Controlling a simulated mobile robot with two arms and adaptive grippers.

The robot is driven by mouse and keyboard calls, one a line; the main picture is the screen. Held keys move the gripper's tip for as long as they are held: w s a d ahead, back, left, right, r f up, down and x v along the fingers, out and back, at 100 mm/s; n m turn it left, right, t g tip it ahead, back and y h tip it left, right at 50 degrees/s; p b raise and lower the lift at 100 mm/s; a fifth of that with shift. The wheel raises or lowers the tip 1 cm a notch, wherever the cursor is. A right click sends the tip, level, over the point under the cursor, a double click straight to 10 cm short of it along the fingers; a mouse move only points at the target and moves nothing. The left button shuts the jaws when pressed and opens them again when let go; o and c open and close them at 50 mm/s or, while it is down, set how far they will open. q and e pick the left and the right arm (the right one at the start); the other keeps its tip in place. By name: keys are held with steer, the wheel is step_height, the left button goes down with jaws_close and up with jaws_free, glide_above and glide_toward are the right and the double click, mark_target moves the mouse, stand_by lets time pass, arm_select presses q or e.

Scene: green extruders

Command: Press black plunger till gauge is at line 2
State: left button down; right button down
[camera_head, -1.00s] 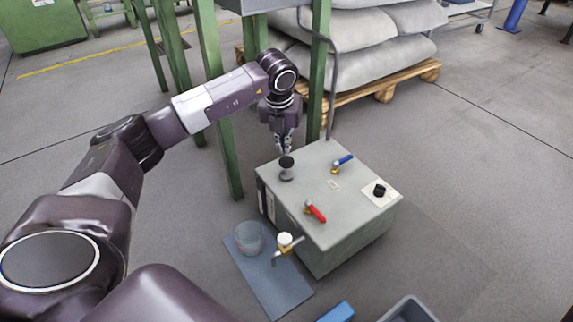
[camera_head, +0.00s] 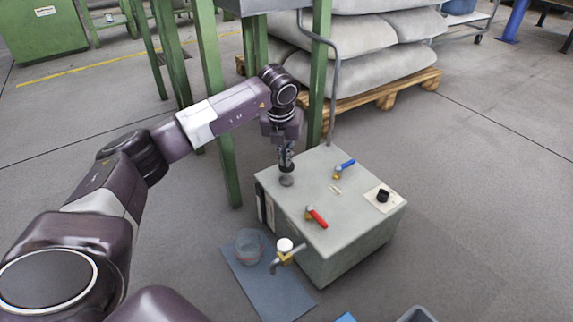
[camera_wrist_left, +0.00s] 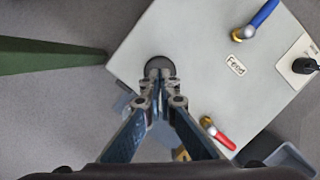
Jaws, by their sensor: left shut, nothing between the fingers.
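The black plunger stands at the left back part of the top of a grey-green box (camera_head: 315,232). In the head view its grey base (camera_head: 286,181) shows, and its knob is hidden by my fingers. My left gripper (camera_head: 286,165) is shut and empty, pointing down right over the plunger. In the left wrist view the shut fingertips (camera_wrist_left: 160,72) cover part of the dark round plunger top (camera_wrist_left: 159,63); they look in contact, but I cannot be sure. No gauge or line 2 can be read in these views. My right gripper is not in view.
The box top carries a blue-handled valve (camera_head: 344,168), a red-handled valve (camera_head: 317,216) and a black knob (camera_head: 383,195). A white-capped tap (camera_head: 285,246) is on its front, near a clear beaker (camera_head: 248,246) on a blue-grey mat (camera_head: 268,285). Green posts (camera_head: 219,110) stand behind.

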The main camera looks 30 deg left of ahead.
mark_target(285, 168)
arm_select(q)
steer(key=x, duration=0.2)
steer(key=s+b+x, duration=0.1)
steer(key=x, duration=0.1)
steer(key=shift+d+f, duration=0.15)
steer(key=shift+s+d+r+p, duration=0.2)
steer(key=shift+s+r+p, duration=0.1)
steer(key=shift+s+p, duration=0.25)
steer(key=shift+s+d+r+p, duration=0.15)
steer(key=shift+s+r+p, duration=0.15)
steer(key=shift+s+p, duration=0.25)
steer(key=shift+s+d, duration=0.1)
steer(key=shift+s, duration=0.25)
steer(key=v, duration=1.1)
steer(key=shift+r, duration=0.35)
steer(key=shift+s+d, duration=0.1)
